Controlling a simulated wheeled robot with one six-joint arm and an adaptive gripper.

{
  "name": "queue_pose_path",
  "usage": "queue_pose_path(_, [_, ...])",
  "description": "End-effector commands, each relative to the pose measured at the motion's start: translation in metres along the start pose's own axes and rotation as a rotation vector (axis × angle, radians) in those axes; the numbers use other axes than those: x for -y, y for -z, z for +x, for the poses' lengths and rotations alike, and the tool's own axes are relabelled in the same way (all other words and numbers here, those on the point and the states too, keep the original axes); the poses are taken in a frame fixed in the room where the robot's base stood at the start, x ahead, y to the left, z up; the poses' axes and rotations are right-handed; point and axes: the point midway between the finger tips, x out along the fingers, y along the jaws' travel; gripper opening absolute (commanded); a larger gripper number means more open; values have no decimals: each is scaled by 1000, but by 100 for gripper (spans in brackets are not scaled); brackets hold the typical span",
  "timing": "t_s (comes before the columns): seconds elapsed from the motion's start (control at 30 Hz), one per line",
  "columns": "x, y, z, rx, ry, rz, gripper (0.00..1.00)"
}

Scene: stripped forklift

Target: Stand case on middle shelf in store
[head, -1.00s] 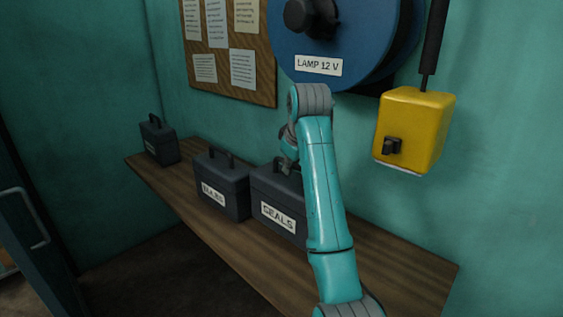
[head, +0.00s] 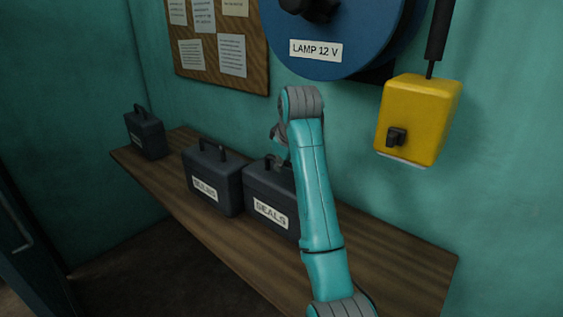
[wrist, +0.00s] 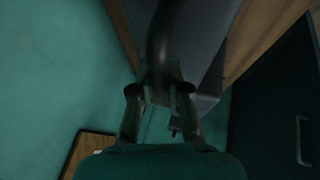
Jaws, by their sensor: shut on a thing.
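The dark grey case labelled SEALS (head: 268,208) stands upright on the wooden bench, partly hidden behind my arm. My gripper (wrist: 158,92) is shut on its dark handle (wrist: 166,38), with a finger on each side in the wrist view. In the head view my arm hides most of the gripper. The top of a case (wrist: 205,22) shows beside the handle in the wrist view. A second similar case (head: 213,182), its label too blurred to read surely, stands close to the left. A third case (head: 144,133) stands at the bench's far left end. No middle shelf can be made out.
The wooden bench (head: 390,268) runs along the teal wall, clear on the right. Above hang a blue lamp reel (head: 345,62), a yellow switch box (head: 418,118) and a notice board (head: 252,76). A dark door with a handle (head: 18,215) is at the left edge.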

Motion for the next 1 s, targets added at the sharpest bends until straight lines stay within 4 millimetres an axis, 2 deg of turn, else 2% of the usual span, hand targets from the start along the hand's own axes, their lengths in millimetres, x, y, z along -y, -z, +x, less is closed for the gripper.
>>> queue_pose_path(0.37, [0, 0, 0, -4, -4, 0, 0])
queue_pose_path(0.4, [0, -1, 2, -1, -1, 0, 22])
queue_pose_path(0.47, [0, -1, 2, -1, -1, 0, 37])
queue_pose_path(0.5, [0, -1, 2, -1, -1, 0, 40])
queue_pose_path(0.8, [0, 0, 0, -2, -1, 0, 40])
queue_pose_path(1.0, [-6, 10, -16, -4, -4, 0, 40])
